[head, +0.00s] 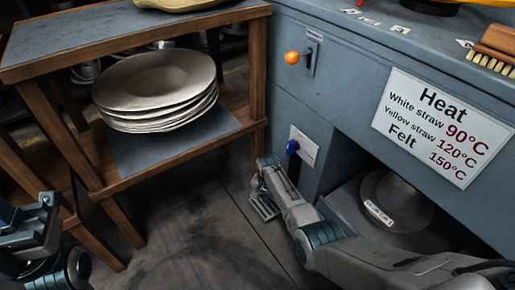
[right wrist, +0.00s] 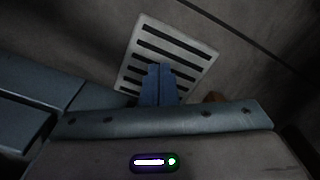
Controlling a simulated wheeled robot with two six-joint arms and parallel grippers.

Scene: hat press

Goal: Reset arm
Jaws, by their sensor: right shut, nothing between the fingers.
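My right arm reaches in from the lower right in the head view, low in front of the hat press (head: 345,75). My right gripper (head: 262,186) is at its far end, near the floor. In the right wrist view its two blue fingers (right wrist: 158,84) are together with nothing between them. They overlap a pale slatted plate (right wrist: 178,52) in that view; I cannot tell whether they touch it. The slatted plate also shows in the head view (head: 264,207).
A wooden shelf unit (head: 258,60) with stacked pale hat blanks (head: 155,82) stands left. The press front has an orange-knobbed lever (head: 292,57), a blue knob (head: 292,147), a heat sign (head: 441,127) and an opening holding a grey round block (head: 398,200). Floor (head: 185,235) between is clear.

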